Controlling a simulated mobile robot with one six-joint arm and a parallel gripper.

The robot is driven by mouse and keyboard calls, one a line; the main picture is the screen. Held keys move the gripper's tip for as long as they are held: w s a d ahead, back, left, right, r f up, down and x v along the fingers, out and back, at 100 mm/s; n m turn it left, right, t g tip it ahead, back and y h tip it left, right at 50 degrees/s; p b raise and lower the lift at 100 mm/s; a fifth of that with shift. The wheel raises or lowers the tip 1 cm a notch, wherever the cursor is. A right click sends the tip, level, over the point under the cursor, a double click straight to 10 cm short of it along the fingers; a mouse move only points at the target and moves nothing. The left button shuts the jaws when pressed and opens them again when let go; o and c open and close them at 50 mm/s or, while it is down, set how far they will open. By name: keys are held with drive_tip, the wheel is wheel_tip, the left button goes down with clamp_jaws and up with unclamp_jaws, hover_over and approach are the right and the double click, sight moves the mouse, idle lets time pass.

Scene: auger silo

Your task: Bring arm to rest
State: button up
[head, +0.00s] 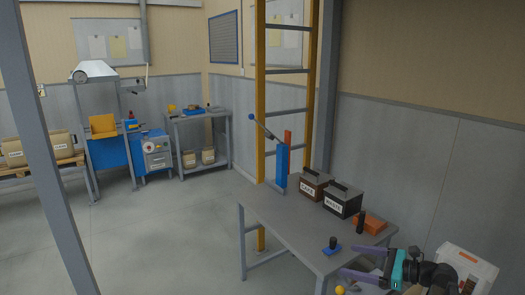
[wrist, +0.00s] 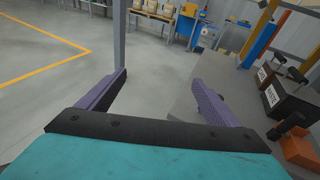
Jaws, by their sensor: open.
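My gripper (head: 366,262) is at the lower right of the head view, over the near end of the grey table (head: 285,222). Its two purple fingers are spread apart, with nothing between them. In the wrist view my gripper (wrist: 160,95) is open too, with floor and the table edge seen beyond the fingers. My arm reaches in from the lower right corner of the head view, and part of it is cut off by the frame.
A yellow ladder (head: 261,90) rises behind. A grey post (head: 45,150) stands left. The middle floor is clear.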

drive_tip(key=s+a+f+n+g+h, duration=0.1)
drive_tip(key=s+a+f+n+g, duration=0.2)
drive_tip(key=a+f, duration=0.9)
drive_tip(key=s+a+f+n+g+h, duration=0.25)
drive_tip(key=s+f, duration=0.25)
drive_tip(key=f, duration=0.4)
drive_tip(key=s+a+f+n+g+h, duration=0.1)
drive_tip(key=s+a+f+n+g, duration=0.2)
drive_tip(key=f, duration=0.5)
drive_tip(key=s+d+f+n+g+h, duration=0.2)
drive_tip(key=s+f+n+h, duration=0.2)
drive_tip(key=s+f+n, duration=0.4)
drive_tip(key=s+d+f+n+g+h, duration=0.2)
drive_tip(key=s+f+n, duration=0.6)
drive_tip(key=s, duration=0.9)
drive_tip(key=shift+s+f+g+h, duration=0.3)
drive_tip(key=shift+f+g+h, duration=0.55)
drive_tip(key=shift+f+h, duration=0.5)
